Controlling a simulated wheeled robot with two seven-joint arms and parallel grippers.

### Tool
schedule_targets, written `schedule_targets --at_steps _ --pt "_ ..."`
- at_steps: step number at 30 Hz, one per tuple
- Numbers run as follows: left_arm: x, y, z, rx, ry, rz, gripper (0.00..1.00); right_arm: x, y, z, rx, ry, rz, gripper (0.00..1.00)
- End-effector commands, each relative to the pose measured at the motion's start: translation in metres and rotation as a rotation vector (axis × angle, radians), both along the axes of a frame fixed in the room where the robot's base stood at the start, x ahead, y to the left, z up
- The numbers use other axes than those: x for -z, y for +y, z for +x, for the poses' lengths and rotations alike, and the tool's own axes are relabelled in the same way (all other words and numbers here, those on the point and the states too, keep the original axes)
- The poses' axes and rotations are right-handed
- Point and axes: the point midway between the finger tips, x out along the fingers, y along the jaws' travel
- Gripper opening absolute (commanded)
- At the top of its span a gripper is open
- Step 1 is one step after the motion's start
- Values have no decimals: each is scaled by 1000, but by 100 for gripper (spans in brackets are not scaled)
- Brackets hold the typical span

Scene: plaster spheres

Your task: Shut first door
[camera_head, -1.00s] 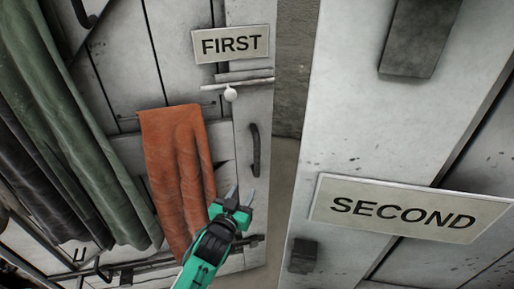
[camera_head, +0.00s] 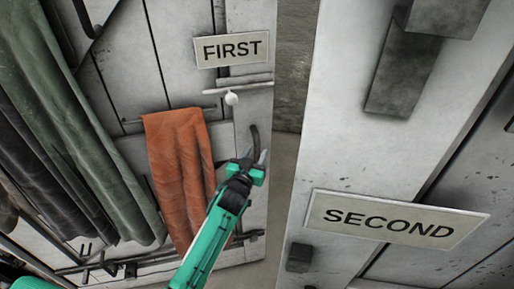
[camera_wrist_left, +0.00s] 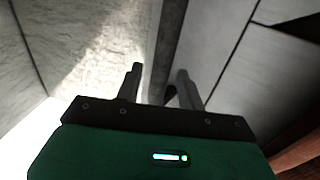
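The first door (camera_head: 257,105) is a worn white panel with a sign reading FIRST (camera_head: 231,49). It has a dark curved handle (camera_head: 254,136) near its right edge. How far the door stands open is hard to tell. My left gripper (camera_head: 257,156) is at the handle's lower end and partly covers it. The wrist view shows the left fingers (camera_wrist_left: 158,72) spread apart, with a dark vertical edge between and beyond them. I cannot tell whether they touch the handle. My right gripper is not in view.
An orange cloth (camera_head: 180,170) hangs on the door left of my left arm. Green and dark cloths (camera_head: 75,125) hang at the far left. The white panel with the SECOND sign (camera_head: 392,219) stands close on the right, across a narrow gap.

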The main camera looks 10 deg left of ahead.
Motion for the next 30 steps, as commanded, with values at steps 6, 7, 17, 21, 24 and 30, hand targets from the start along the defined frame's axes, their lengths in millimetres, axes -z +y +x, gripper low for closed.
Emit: schedule_targets --at_steps 6,7,17,21,24,30 --pt "-1 -2 17 0 -1 0 39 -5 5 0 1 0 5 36" --pt "-1 -2 17 0 -1 0 39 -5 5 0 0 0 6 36" --pt "0 -3 19 0 0 0 33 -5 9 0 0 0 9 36" --pt "0 -2 19 0 0 0 6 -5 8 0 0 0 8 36" --pt "0 -2 18 0 0 0 0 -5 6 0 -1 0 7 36" --pt "0 0 17 0 1 1 0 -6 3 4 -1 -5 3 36"
